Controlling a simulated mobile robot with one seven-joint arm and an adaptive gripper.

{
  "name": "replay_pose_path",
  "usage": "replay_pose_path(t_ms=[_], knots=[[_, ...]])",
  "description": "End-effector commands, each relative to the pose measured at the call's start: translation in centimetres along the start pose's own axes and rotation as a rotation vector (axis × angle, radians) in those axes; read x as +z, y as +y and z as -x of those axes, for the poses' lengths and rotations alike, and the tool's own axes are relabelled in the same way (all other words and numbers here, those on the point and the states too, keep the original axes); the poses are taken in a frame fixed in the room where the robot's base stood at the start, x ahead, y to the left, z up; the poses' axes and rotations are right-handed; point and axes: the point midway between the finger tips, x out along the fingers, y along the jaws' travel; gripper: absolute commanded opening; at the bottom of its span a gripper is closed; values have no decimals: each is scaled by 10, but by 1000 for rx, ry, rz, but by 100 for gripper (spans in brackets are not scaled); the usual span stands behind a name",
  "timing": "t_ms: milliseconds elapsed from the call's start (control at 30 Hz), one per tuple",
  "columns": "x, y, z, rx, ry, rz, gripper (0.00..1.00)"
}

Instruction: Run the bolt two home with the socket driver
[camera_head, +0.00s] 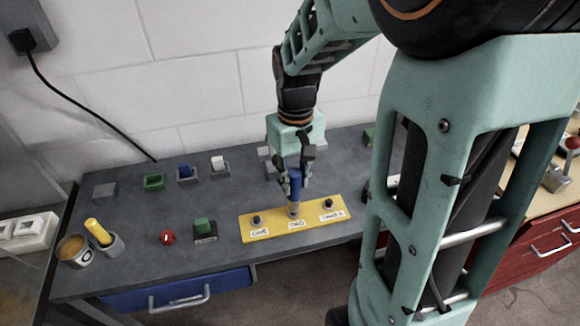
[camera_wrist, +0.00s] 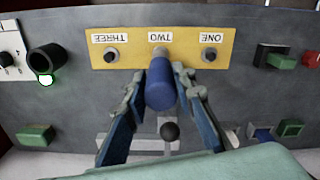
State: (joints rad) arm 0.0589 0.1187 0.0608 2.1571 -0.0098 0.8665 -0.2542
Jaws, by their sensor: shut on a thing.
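My gripper (camera_head: 294,182) is shut on the blue handle of the socket driver (camera_head: 295,186), which stands upright with its metal socket down at the middle of the yellow plate (camera_head: 275,229). The driver covers bolt two, just behind the label TWO (camera_head: 296,223); I cannot tell how far the bolt sits in. Bolt one (camera_head: 256,220) is to the left and bolt three (camera_head: 328,203) to the right, both bare. In the wrist view the blue handle (camera_wrist: 160,90) is between the two fingers, with its far end at the label TWO (camera_wrist: 159,37).
A red knob (camera_head: 168,237) and a green block (camera_head: 203,226) stand left of the plate. A yellow-handled tool in a grey holder (camera_head: 108,245) and a cup (camera_head: 75,251) are at the far left. Small holders, one with a white piece (camera_head: 218,162), line the back of the grey bench.

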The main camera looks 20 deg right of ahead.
Motion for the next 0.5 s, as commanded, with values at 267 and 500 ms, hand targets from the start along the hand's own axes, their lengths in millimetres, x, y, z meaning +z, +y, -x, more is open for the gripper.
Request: replay_pose_path(t_ms=[267, 500], knots=[[0, 0, -7, 0, 0, 0, 0], [0, 0, -14, 0, 1, 0, 0]])
